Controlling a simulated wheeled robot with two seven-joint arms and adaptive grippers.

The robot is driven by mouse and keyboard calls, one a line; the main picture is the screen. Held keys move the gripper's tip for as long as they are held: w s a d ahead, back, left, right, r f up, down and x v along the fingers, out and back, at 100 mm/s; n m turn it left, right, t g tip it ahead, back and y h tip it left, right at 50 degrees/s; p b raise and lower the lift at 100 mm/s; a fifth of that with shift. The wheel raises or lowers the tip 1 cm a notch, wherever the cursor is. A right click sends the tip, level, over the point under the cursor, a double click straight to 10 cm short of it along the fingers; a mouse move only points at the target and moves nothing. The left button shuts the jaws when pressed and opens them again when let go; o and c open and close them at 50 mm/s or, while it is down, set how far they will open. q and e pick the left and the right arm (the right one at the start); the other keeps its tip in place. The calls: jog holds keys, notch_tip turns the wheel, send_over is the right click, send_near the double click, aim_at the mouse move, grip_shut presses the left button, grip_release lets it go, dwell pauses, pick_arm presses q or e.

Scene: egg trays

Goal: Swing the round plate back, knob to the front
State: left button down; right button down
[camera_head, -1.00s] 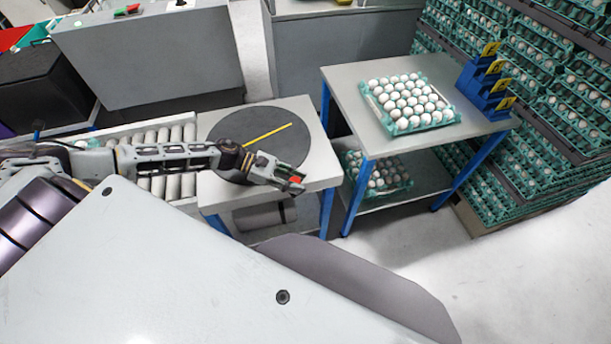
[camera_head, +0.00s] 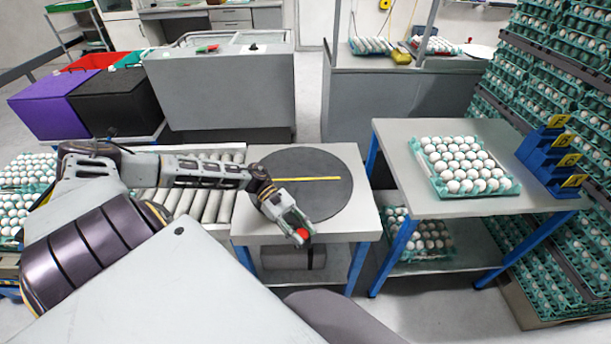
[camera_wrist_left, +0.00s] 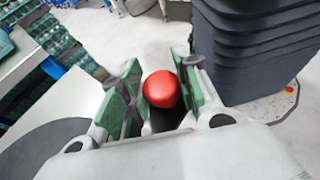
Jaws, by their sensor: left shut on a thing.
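The round plate (camera_head: 330,200) is dark grey with a yellow stripe (camera_head: 308,179) and lies flat on a small light-topped table. Its edge also shows in the left wrist view (camera_wrist_left: 62,145). The red knob (camera_head: 302,234) is at the plate's near side, toward me. My left gripper (camera_head: 297,230) is shut on the knob. In the left wrist view the red knob (camera_wrist_left: 160,89) sits between the two green finger pads of my left gripper (camera_wrist_left: 160,95). My right gripper is not in view.
A roller conveyor (camera_head: 205,190) adjoins the plate's table on the left. On the right a table (camera_head: 400,150) carries a tray of eggs (camera_head: 490,191) and a blue holder with yellow tags (camera_head: 548,155). Stacked egg trays (camera_head: 570,95) stand far right.

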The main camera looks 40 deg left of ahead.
pick_arm(q)
jog(key=shift+a, duration=0.1)
jog(key=c, duration=1.4)
grip_release()
jog(key=o, duration=0.3)
jog(key=shift+s+a, duration=0.15)
jog(key=shift+s, duration=0.05)
jog(key=shift+v, duration=6)
